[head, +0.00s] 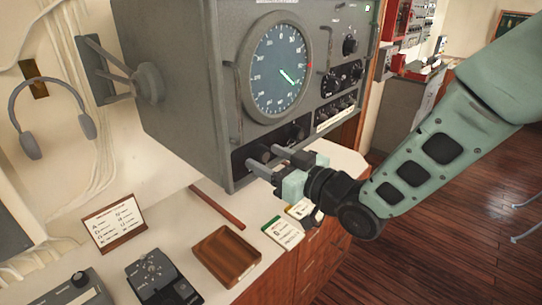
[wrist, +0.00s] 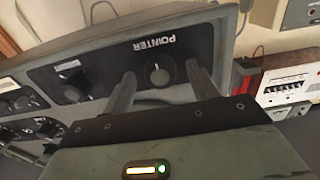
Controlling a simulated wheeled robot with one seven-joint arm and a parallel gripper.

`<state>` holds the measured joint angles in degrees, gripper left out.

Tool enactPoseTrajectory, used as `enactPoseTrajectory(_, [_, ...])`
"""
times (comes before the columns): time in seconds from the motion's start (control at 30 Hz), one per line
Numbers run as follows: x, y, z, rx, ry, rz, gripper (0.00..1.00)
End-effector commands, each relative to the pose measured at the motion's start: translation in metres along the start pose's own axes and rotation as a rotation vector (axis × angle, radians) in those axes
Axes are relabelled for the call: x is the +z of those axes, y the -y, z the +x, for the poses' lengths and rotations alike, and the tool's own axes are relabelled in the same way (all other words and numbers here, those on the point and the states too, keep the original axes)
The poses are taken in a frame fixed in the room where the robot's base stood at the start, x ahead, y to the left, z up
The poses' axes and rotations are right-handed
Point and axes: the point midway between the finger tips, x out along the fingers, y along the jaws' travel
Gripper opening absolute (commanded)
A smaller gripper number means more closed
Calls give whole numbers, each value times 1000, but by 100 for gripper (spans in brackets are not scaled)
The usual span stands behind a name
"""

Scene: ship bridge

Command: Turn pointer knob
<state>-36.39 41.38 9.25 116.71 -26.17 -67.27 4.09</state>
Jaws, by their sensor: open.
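The pointer knob (wrist: 159,73) is a dark round knob with a pale line on its face. It sits on a black panel under an upside-down "POINTER" label in the wrist view. In the head view the knob (head: 259,152) is at the lower left of the grey console, below the round screen. My gripper (head: 261,157) is open, with its two fingers reaching toward the panel. In the wrist view my gripper's fingers (wrist: 161,70) stand on either side of the knob, with a gap on each side. Whether the fingertips reach past its face is unclear.
The grey console (head: 190,90) carries a round screen (head: 278,73) with a green line. Another knob (wrist: 73,92) sits beside the pointer knob. Below, the white counter (head: 175,230) holds a wooden tray (head: 227,257), a card and small devices.

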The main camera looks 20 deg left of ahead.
Motion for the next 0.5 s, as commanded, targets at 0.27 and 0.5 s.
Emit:
enactPoseTrajectory(0.27, [0, 0, 0, 0, 0, 0, 28])
enactPoseTrajectory(0.5, [0, 0, 0, 0, 0, 3, 14])
